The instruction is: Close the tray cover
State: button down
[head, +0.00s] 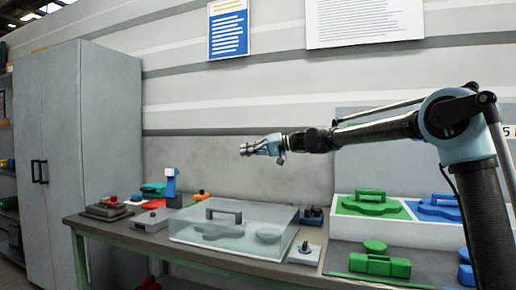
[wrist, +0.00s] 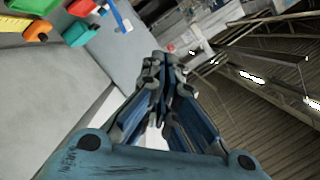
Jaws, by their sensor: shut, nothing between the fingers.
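A clear, box-shaped cover (head: 190,240) with a dark bar handle (head: 224,211) is on the workbench. Blurred dark shapes show through its walls; whether it is fully down cannot be told. My gripper (head: 243,150) is in the air above and behind the cover's handle, apart from it, pointing left. In the wrist view my gripper's fingers (wrist: 165,62) are together with nothing between them. The cover is not clearly seen in the wrist view.
White trays with green (head: 374,207) and blue (head: 438,208) parts are farther right. A grey cabinet (head: 95,130) stands left.

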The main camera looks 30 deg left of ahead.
jog(key=s+f+n+t, duration=0.1)
jog(key=s+f+n, duration=0.1)
jog(key=s+f, duration=0.3)
jog(key=s+d+f+n+t, duration=0.1)
jog(key=s+f+n, duration=0.2)
jog(key=f, duration=0.3)
jog(key=s+d+f+n+t, duration=0.1)
jog(key=s+f+n, duration=0.1)
jog(key=s+f, duration=0.3)
jog(key=shift+s+d+f, duration=0.15)
jog(key=shift+s, duration=0.7)
jog(key=shift+s+d+f+n, duration=0.1)
jog(key=shift+s+f+n, duration=0.15)
jog(key=shift+f+n, duration=0.4)
jog(key=shift+f, duration=0.2)
jog(key=shift+d, duration=0.1)
jog(key=shift+m, duration=0.25)
jog(key=v, duration=0.9)
jog(key=shift+w+d+r, duration=0.15)
jog(key=shift+d+r, duration=0.2)
